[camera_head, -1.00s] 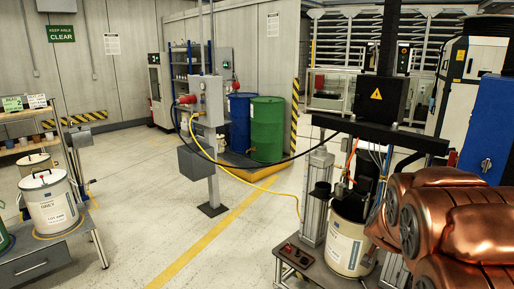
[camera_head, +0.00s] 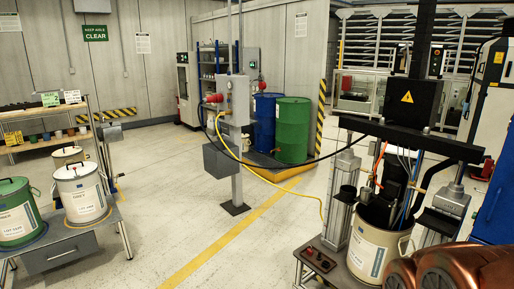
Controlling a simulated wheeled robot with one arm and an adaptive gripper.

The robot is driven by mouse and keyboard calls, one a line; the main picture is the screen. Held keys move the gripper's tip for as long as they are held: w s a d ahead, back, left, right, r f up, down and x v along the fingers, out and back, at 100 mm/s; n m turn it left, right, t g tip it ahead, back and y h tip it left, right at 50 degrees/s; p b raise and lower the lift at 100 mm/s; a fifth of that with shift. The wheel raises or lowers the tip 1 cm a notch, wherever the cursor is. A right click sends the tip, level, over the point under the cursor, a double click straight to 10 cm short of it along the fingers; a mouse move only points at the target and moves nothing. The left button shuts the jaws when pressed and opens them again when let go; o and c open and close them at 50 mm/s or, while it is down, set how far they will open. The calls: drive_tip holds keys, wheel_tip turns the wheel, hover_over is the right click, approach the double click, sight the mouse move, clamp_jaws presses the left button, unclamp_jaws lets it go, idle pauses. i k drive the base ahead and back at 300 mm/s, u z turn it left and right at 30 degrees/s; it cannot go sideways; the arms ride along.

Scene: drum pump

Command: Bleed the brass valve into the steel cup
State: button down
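The drum pump stands at the right, with a black follower and hoses set down into an open cream pail (camera_head: 372,250). A small brass-coloured fitting (camera_head: 376,181) shows beside the pump's hoses; it is too small to tell surely as the brass valve. A dark cylindrical vessel (camera_head: 345,197) sits against the grey column left of the pail; I cannot tell whether it is the steel cup. My copper-coloured arm (camera_head: 450,270) fills the bottom right corner, in front of the pail's lower right side. My gripper is out of view.
A small red-button control box (camera_head: 318,260) sits on the pump's low stand. A yellow hose (camera_head: 290,190) and black cable run from a grey post (camera_head: 237,180). Lidded pails (camera_head: 84,193) stand on a left bench (camera_head: 75,246). The middle floor (camera_head: 185,205) is clear.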

sight(367, 171)
drive_tip(key=z, duration=1.5)
drive_tip(key=k, duration=0.65)
drive_tip(key=u, duration=0.5)
drive_tip(key=i, duration=0.75)
drive_tip(key=u, duration=0.55)
drive_tip(key=i, duration=1)
drive_tip(key=z, duration=0.25)
